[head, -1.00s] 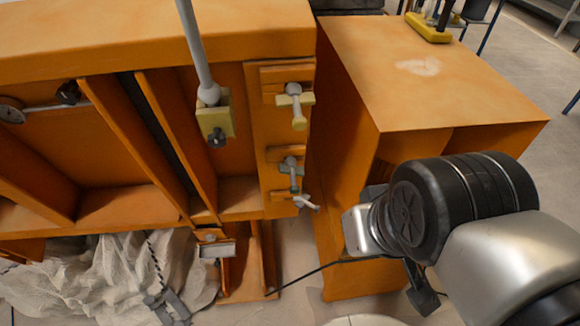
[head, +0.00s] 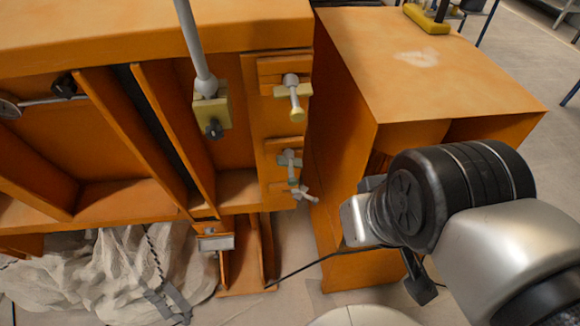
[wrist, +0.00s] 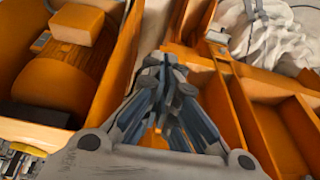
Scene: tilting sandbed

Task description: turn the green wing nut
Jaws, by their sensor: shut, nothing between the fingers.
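On the upright orange end plate of the sandbed in the head view are an upper pale-yellow T-shaped fastener (head: 294,98), a grey winged fastener (head: 290,160) below it, and a pale one (head: 304,193) lowest. A faint greenish tint shows near the lower two; I cannot tell for sure which is the green wing nut. In the wrist view my gripper (wrist: 166,68) is shut and empty, its fingertips in front of the orange frame. No wing nut shows clearly there. In the head view my arm is right of the fasteners, with the fingertips hidden.
An orange box (head: 440,75) stands to the right of the sandbed, close beside my wrist. A grey rod (head: 192,40) ends at a yellow block (head: 211,110). Crumpled pale cloth (head: 110,275) lies below left. In the wrist view an orange cylinder (wrist: 58,88) sits in an open box.

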